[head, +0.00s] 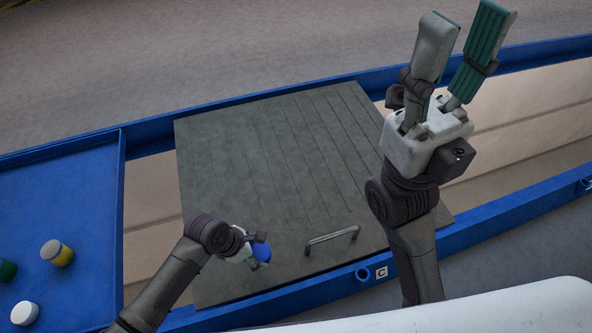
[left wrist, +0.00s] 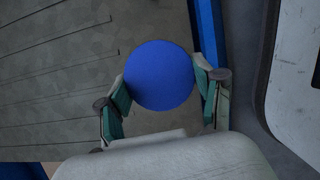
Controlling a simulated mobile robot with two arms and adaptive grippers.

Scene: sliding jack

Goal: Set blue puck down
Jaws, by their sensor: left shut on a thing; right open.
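The blue puck (head: 261,252) is in my left gripper (head: 252,258), over the near left part of the dark grooved board in the head view. In the left wrist view the round blue top of the puck (left wrist: 160,75) shows between the two green-padded fingers of the gripper (left wrist: 162,92), which are shut on its sides. I cannot tell whether the puck touches the board. My right gripper (head: 464,50) is open and empty, its fingers pointing up and away at the upper right of the head view.
The dark grooved board (head: 270,150) has a metal handle (head: 332,240) near its front edge and spans the blue-railed frame. The board's middle is clear.

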